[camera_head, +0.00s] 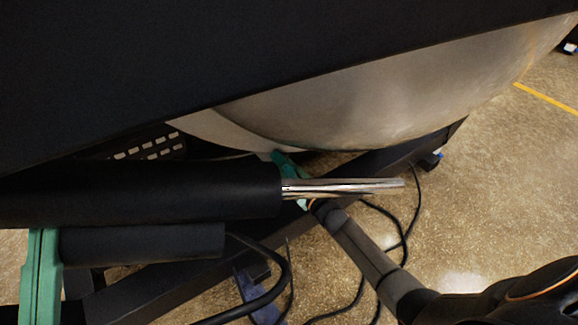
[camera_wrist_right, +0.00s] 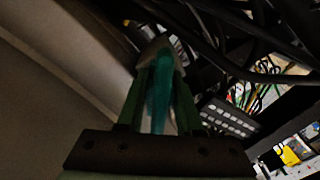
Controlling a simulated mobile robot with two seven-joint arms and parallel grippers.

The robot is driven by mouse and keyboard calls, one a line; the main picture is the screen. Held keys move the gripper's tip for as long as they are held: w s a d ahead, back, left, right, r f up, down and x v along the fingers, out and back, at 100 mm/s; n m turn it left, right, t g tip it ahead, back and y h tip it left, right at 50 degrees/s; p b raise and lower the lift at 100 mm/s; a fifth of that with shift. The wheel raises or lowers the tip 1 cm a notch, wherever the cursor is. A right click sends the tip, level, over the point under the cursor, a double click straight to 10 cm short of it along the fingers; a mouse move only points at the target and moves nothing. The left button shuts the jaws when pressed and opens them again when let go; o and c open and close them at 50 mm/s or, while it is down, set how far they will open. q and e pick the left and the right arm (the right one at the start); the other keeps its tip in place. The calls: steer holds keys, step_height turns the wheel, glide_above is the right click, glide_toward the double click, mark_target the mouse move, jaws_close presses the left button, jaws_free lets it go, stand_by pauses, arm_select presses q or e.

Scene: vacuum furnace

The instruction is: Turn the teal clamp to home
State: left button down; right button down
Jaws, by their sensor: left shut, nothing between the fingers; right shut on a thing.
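The teal clamp (camera_head: 285,163) shows only in part, below the lower edge of the round metal vessel. A black cylinder and a shiny rod hide some of it. In the right wrist view the clamp (camera_wrist_right: 161,92) stands between the two dark green fingers of my right gripper (camera_wrist_right: 160,100). This gripper is shut on the clamp. In the head view my right arm reaches up from the lower right, and its gripper (camera_head: 304,203) is mostly hidden behind the rod. I cannot make out my left gripper. The clamp's exact angle is hard to tell.
The metal vessel (camera_head: 370,90) and a dark panel (camera_head: 150,60) fill the top. The black cylinder (camera_head: 140,190) and shiny rod (camera_head: 345,187) lie close to the right gripper. A green bracket (camera_head: 42,275) stands at lower left. Black cables (camera_head: 415,195) hang nearby. Open floor lies right.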

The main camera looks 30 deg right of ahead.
arm_select(q)
steer(key=shift+a+r+p, duration=0.15)
steer(key=shift+r+p, duration=0.9)
steer(key=shift+r, duration=0.35)
arm_select(e)
steer(key=shift+a+m, duration=0.15)
steer(key=shift+m, duration=4.85)
arm_select(q)
steer(key=shift+t, duration=0.3)
arm_select(e)
steer(key=c, duration=0.8)
jaws_free()
steer(key=shift+c, duration=0.2)
